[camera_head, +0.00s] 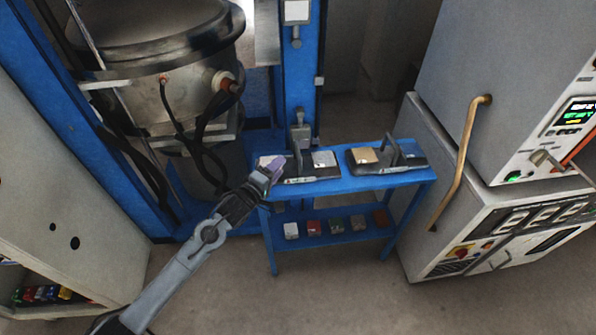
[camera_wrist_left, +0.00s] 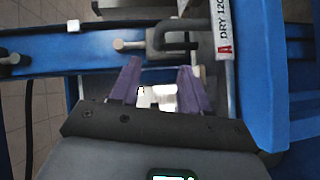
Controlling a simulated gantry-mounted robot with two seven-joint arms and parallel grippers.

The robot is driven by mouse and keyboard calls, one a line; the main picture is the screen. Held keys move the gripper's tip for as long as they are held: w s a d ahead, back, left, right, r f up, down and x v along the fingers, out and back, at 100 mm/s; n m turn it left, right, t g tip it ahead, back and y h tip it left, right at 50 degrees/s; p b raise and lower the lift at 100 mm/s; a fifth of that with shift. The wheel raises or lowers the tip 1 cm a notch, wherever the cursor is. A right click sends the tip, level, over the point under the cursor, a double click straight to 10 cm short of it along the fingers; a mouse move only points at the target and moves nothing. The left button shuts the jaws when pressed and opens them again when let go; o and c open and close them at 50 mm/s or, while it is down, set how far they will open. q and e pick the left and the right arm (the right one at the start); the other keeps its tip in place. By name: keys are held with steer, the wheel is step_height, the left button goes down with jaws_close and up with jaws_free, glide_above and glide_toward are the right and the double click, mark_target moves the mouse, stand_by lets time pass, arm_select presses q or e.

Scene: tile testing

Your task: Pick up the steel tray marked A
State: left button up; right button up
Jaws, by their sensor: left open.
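The left steel tray (camera_head: 297,181) lies on the blue table (camera_head: 345,186). It has an upright grey handle (camera_head: 300,140) and a pale tile (camera_head: 325,158). In the left wrist view a white label strip (camera_wrist_left: 225,35) reads "A DRY 120", beside a grey bracket-like handle (camera_wrist_left: 180,38). My left gripper (camera_head: 272,166), with purple fingers, is open at the left end of this tray. It hides part of that end. In the left wrist view the open fingers (camera_wrist_left: 162,85) have pale pieces showing between them; contact cannot be told. My right gripper is not in view.
A second handled tray (camera_head: 405,165) with a tan tile (camera_head: 365,155) lies at the table's right. Several small blocks (camera_head: 337,226) sit on the lower shelf. A blue column (camera_head: 300,80) rises behind. A cabinet with a brass handle (camera_head: 461,160) stands right.

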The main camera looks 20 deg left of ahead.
mark_target(297, 148)
arm_select(q)
steer(key=b+x, duration=0.1)
steer(key=x, duration=0.2)
steer(key=b+x, duration=0.1)
steer(key=x, duration=0.2)
steer(key=shift+d+r, duration=0.2)
steer(key=shift+r, duration=0.05)
steer(key=shift+w, duration=0.15)
steer(key=shift+w+f+b, duration=0.15)
steer(key=shift+w+b, duration=0.05)
steer(key=shift+b, duration=0.15)
steer(key=b+x, duration=0.2)
steer(key=x, duration=0.1)
steer(key=shift+w+d+f, duration=0.1)
steer(key=shift+w+d, duration=0.1)
steer(key=shift+w, duration=0.55)
jaws_close()
